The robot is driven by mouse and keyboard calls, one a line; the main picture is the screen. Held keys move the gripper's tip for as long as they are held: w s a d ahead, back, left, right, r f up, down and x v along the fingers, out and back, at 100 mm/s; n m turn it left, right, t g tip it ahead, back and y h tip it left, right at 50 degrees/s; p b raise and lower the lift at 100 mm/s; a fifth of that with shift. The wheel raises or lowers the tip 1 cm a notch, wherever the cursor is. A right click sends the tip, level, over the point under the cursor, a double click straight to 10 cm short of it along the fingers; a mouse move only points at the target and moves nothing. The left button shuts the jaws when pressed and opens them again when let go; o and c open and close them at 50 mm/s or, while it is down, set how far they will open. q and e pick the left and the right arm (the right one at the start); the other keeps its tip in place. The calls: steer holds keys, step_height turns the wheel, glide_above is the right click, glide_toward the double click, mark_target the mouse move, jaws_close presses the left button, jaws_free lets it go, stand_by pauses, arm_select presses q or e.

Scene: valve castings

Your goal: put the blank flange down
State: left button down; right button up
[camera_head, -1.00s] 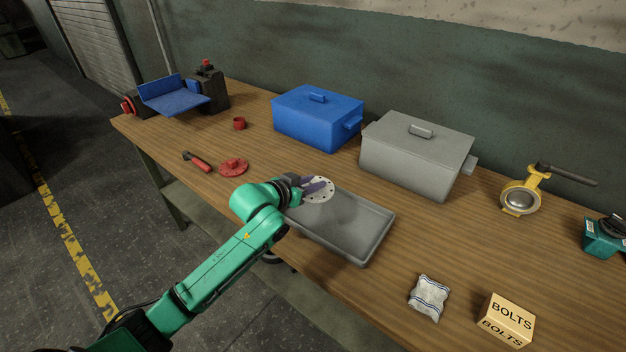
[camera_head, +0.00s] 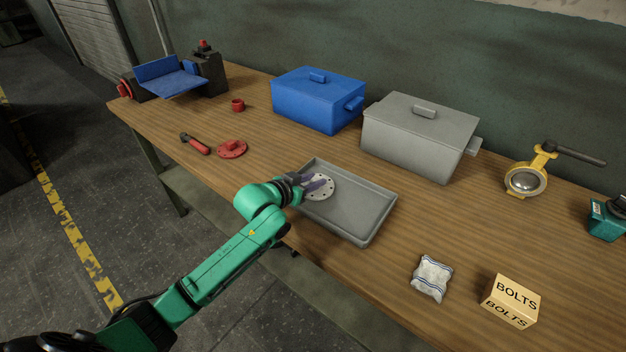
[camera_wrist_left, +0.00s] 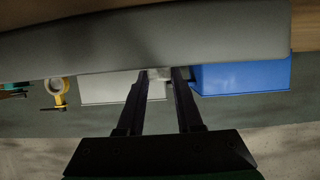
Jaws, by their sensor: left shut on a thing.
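The blank flange (camera_head: 322,194) is a pale grey disc with small holes around its rim. My left gripper (camera_head: 319,183) is shut on it, with its dark fingers lying across the disc. The flange is at the left end of the shallow grey tray (camera_head: 362,232), within its outline. I cannot tell whether it touches the tray floor. In the left wrist view the two dark fingers (camera_wrist_left: 162,78) point away from the camera, and a broad grey surface fills the area above them. My right gripper is not in view.
Behind the tray stand a blue lidded box (camera_head: 318,103) and a grey lidded box (camera_head: 416,140). A red flange (camera_head: 232,149) and a red-handled tool (camera_head: 195,144) lie left. A white packet (camera_head: 431,279) and a bolts box (camera_head: 511,300) are right. The tray's right part is empty.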

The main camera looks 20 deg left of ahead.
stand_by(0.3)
arm_select(q)
steer(key=shift+c, duration=2.4)
jaws_free()
steer(key=shift+s+f, duration=0.1)
steer(key=shift+f, duration=0.15)
steer(key=b+v, duration=0.1)
steer(key=v, duration=1.3)
steer(key=shift+s+a+r, duration=0.1)
steer(key=shift+s+r, duration=0.1)
steer(key=shift+s, duration=0.05)
